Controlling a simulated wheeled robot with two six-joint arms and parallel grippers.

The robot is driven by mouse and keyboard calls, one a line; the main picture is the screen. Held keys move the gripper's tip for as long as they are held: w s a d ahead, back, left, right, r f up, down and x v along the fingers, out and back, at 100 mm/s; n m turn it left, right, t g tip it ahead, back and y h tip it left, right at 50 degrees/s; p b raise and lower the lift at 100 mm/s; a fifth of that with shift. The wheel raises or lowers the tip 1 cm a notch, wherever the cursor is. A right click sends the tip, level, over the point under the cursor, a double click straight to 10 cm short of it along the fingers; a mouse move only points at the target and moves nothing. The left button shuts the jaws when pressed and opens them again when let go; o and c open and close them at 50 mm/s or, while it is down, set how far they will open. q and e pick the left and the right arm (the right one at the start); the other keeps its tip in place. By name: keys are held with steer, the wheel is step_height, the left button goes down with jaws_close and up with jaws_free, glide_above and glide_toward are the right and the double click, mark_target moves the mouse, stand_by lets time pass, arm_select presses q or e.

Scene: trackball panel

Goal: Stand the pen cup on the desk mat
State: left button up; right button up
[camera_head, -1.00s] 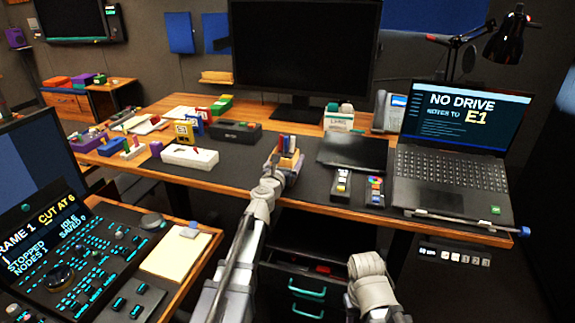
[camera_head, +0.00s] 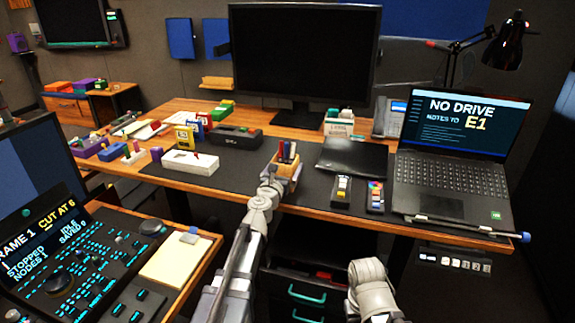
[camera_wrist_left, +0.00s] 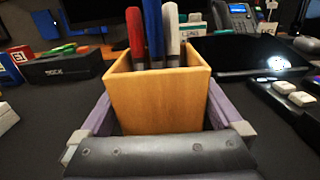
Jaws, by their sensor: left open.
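The pen cup (camera_head: 282,172) is a square, light wooden box holding red, blue and white pens. It looks upright on the dark desk mat (camera_head: 232,170), near the mat's front edge. My left gripper (camera_head: 276,178) is at the cup from the front. In the left wrist view the cup (camera_wrist_left: 158,100) is between my two purple-grey fingers, which are spread open around it. The cup's underside is hidden behind the gripper's body. My right arm shows at the bottom, but its gripper is out of view.
A black tablet (camera_head: 352,158) and two small remotes lie right of the cup, with a laptop (camera_head: 452,180) beyond them. A white tray (camera_head: 190,162) and a dark box (camera_head: 238,136) are to the left. A large monitor (camera_head: 305,60) stands behind.

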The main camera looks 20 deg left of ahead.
arm_select(q)
steer(key=s, duration=1)
steer(key=shift+a, duration=0.2)
steer(key=shift+c, duration=0.4)
stand_by(0.4)
